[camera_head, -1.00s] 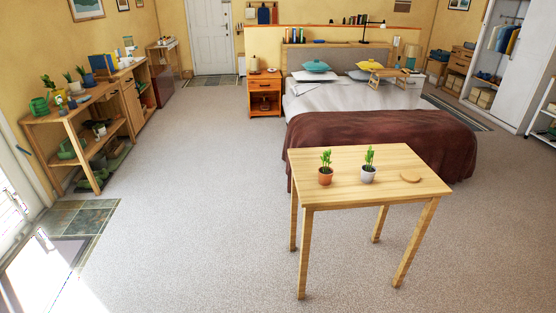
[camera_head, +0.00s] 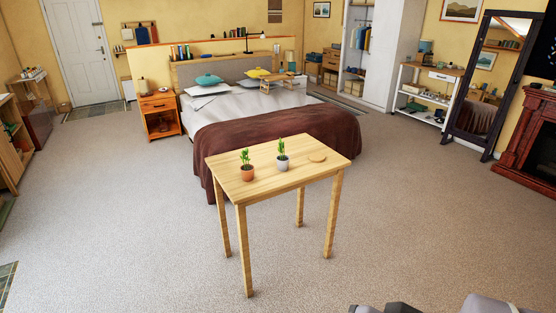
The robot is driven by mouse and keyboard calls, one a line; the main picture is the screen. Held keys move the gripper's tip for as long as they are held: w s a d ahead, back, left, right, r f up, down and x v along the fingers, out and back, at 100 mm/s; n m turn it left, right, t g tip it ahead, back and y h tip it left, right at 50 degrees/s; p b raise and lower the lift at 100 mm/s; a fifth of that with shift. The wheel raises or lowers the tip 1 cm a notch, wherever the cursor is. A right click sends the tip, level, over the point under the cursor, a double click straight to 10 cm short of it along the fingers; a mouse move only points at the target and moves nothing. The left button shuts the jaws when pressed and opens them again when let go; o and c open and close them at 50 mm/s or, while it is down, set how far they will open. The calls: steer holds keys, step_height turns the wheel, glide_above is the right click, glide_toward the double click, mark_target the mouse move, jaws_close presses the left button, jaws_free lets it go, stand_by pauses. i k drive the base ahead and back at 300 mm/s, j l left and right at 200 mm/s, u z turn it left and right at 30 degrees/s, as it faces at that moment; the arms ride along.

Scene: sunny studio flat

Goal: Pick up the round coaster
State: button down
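The round coaster (camera_head: 317,157) is a flat, light wooden disc. It lies on the right part of the small wooden table (camera_head: 225,164), near the back edge, and its colour is close to that of the tabletop. Two potted plants share the tabletop: one in a terracotta pot (camera_head: 248,174) at the left, one in a pale grey pot (camera_head: 283,163) in the middle. Grey parts at the bottom right edge seem to be mine. My gripper's fingers cannot be made out, so its state does not show.
A bed with a brown blanket (camera_head: 275,124) stands close behind the table. An orange nightstand (camera_head: 159,115) is left of the bed. A tall mirror (camera_head: 489,90) and a fireplace (camera_head: 533,140) are at the right. Carpet (camera_head: 120,210) is clear left, right and in front of the table.

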mark_target(317, 158)
steer(key=i+l+u, duration=0.2)
steer(key=i, duration=0.3)
steer(key=i+l+u, duration=0.25)
steer(key=i+l, duration=0.2)
steer(key=i+l+u, duration=0.2)
steer(key=i+l, duration=0.25)
steer(key=i+l+u, duration=0.25)
steer(key=i+l, duration=0.15)
steer(key=l, duration=0.15)
steer(key=i+l+u, duration=0.2)
steer(key=i+l, duration=0.15)
steer(key=l, duration=0.25)
steer(key=i+l+u, duration=0.2)
steer(key=l, duration=0.45)
steer(key=i+l+u, duration=0.25)
steer(key=l, duration=0.5)
steer(key=i+l+u, duration=0.2)
steer(key=l, duration=0.55)
steer(key=i, duration=0.1)
